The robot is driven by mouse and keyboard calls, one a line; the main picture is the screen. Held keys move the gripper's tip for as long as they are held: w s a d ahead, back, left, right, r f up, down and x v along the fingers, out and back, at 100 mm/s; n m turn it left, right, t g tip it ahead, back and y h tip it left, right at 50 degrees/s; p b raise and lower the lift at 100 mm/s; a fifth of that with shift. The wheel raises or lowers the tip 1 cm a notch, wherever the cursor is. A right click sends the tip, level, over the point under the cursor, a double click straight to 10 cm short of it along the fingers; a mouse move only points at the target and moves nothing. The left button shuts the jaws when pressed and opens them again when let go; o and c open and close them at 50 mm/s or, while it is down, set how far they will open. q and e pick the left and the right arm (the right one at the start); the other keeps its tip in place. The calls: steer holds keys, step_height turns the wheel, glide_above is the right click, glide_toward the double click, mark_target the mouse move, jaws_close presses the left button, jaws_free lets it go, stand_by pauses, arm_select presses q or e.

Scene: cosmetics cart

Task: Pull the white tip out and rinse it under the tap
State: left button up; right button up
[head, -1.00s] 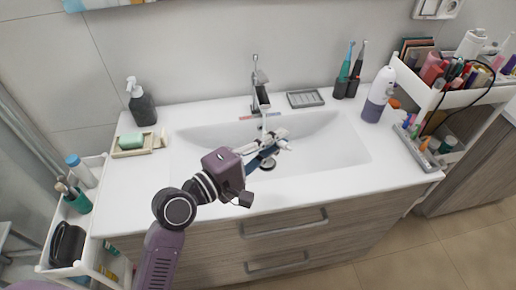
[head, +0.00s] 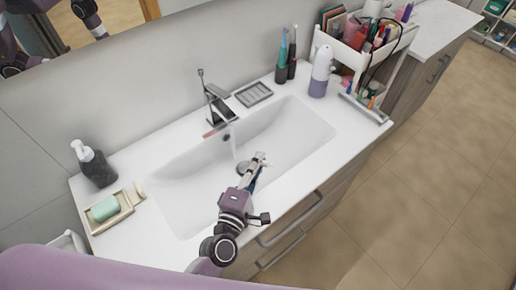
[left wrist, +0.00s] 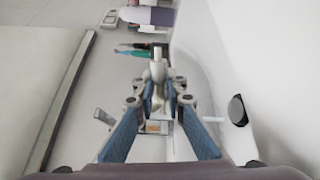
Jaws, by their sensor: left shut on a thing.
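My left gripper (head: 259,160) is low over the white sink basin (head: 185,190), shut on a small white tip (left wrist: 158,72), which sticks out between the fingers in the left wrist view. In the head view the tip is too small to make out clearly. The tap (head: 213,105) stands behind the basin, and a thin pale stream seems to fall from its spout. The gripper is in front and right of that stream; I cannot tell whether the tip touches it. My right gripper is not in view.
A soap dish (head: 108,212) and a dark pump bottle (head: 94,165) stand at left. A grey drain tray (head: 254,95), two toothbrushes (head: 286,58) and a white-and-purple bottle (head: 320,72) stand at the back right. A loaded cart (head: 378,70) is beyond.

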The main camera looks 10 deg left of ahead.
arm_select(q)
steer(key=shift+w+d, duration=0.1)
steer(key=w+a+f+b, duration=0.2)
steer(key=w+a+b, duration=0.2)
steer(key=w+a, duration=0.3)
steer(key=shift+w+a, duration=0.15)
steer(key=shift+w, duration=1.9)
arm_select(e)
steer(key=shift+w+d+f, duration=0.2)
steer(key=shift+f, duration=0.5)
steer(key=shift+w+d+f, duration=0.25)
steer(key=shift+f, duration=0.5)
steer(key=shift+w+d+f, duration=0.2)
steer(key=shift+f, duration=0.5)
arm_select(q)
steer(key=shift+w, duration=0.15)
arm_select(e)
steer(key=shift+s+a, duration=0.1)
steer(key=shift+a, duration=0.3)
arm_select(q)
steer(key=shift+w+d, duration=0.25)
steer(key=shift+d, duration=0.25)
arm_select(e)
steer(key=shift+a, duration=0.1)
arm_select(q)
steer(key=shift+s+a, duration=0.1)
